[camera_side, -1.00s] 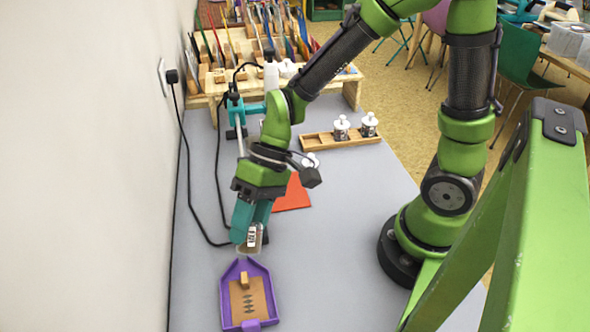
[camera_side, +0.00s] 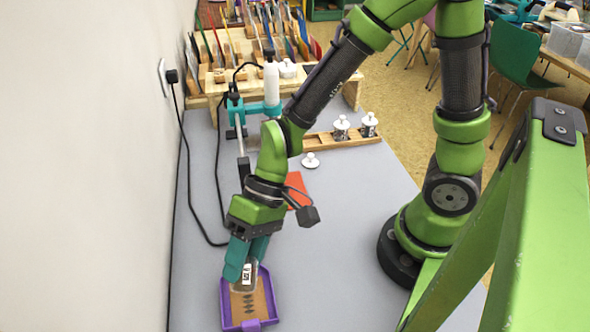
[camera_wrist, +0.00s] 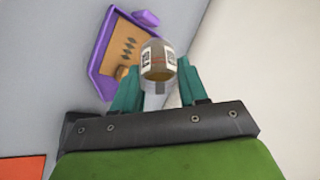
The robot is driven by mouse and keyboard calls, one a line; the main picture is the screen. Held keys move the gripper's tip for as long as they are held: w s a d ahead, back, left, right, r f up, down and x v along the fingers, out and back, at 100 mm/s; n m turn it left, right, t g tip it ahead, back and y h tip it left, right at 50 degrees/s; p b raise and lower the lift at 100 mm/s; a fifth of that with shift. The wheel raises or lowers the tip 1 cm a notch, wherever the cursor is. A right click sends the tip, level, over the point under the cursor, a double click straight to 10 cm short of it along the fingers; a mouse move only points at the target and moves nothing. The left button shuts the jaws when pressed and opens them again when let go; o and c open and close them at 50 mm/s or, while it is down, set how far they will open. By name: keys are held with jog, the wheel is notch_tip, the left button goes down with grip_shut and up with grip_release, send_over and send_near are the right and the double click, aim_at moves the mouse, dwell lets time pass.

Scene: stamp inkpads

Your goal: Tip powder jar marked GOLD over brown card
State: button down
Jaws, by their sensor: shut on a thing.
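A clear jar (camera_side: 246,275) with a white label and tan-gold powder is held in my gripper (camera_side: 243,268); its label is too small to read surely. In the wrist view the jar (camera_wrist: 158,62) sits between the teal fingers of my gripper (camera_wrist: 158,82), its open-looking end showing powder. The brown card (camera_side: 256,303) lies in a purple tray (camera_side: 225,306), with a column of dark diamond marks on it. The jar is above the far end of the tray and hides part of it. The card also shows in the wrist view (camera_wrist: 118,45).
A wooden rack (camera_side: 360,140) holds two jars with white lids (camera_side: 341,126). A loose white lid (camera_side: 311,160) lies on the grey table (camera_side: 360,190). An orange-red card (camera_side: 297,188) lies behind my gripper. A teal stand (camera_side: 262,108) and cable are near the left wall.

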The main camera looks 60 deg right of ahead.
aim_at(240, 292)
jog(key=shift+s+a+f, duration=0.25)
jog(key=shift+s+a, duration=0.05)
jog(key=shift+a, duration=0.3)
jog(key=shift+s+a+f, duration=0.25)
jog(key=shift+s+a, duration=0.1)
jog(key=shift+a, duration=0.25)
jog(key=shift+s+a+f, duration=0.25)
jog(key=shift+s+a, duration=0.05)
jog(key=shift+a, duration=0.3)
jog(key=shift+w+f+y, duration=0.1)
jog(key=shift+y, duration=0.3)
jog(key=shift+f+g+y, duration=0.1)
jog(key=shift+g+y, duration=0.2)
jog(key=shift+y, duration=0.1)
jog(key=shift+d, duration=0.1)
jog(key=shift+f+y, duration=0.1)
jog(key=shift+y, duration=0.3)
jog(key=shift+f+y, duration=0.1)
jog(key=shift+y, duration=0.2)
